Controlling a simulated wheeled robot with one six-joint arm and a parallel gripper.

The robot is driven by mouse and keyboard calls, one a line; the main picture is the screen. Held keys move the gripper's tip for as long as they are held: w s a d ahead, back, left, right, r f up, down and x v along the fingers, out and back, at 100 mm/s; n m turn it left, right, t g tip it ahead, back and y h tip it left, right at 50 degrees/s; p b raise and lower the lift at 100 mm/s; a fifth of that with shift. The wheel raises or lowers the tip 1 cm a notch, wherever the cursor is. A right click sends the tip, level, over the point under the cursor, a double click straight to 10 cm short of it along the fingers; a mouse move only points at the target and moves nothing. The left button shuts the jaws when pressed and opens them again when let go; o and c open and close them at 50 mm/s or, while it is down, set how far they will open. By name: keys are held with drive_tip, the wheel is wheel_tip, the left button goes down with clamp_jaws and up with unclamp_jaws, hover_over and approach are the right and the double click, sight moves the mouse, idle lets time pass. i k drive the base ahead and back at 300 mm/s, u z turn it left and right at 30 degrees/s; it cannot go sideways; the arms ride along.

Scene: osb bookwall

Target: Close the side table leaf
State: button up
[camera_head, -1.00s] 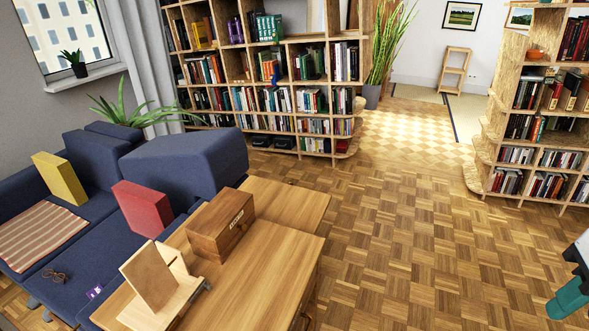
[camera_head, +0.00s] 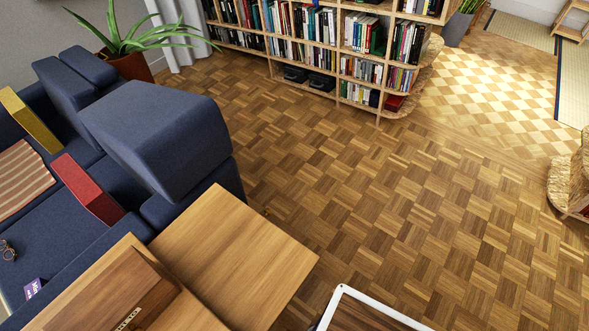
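The side table (camera_head: 195,312) is light wood and stands at the lower left, with its near part cut off by the picture's bottom edge. Its leaf (camera_head: 237,250) is a flat wooden panel that sticks out at the table's far end, beside the sofa. The leaf looks level, and nothing lies on it. A seam separates it from the main top. My gripper is not in view.
A brown wooden box (camera_head: 115,292) sits on the main top. A blue sofa (camera_head: 165,125) with a red cushion (camera_head: 86,190) stands close along the left. A bookshelf (camera_head: 330,50) stands at the back. The parquet floor (camera_head: 400,200) right of the leaf is clear.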

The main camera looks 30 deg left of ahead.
sight(247, 270)
drive_tip(key=i, duration=2.7)
drive_tip(key=u, duration=4.25)
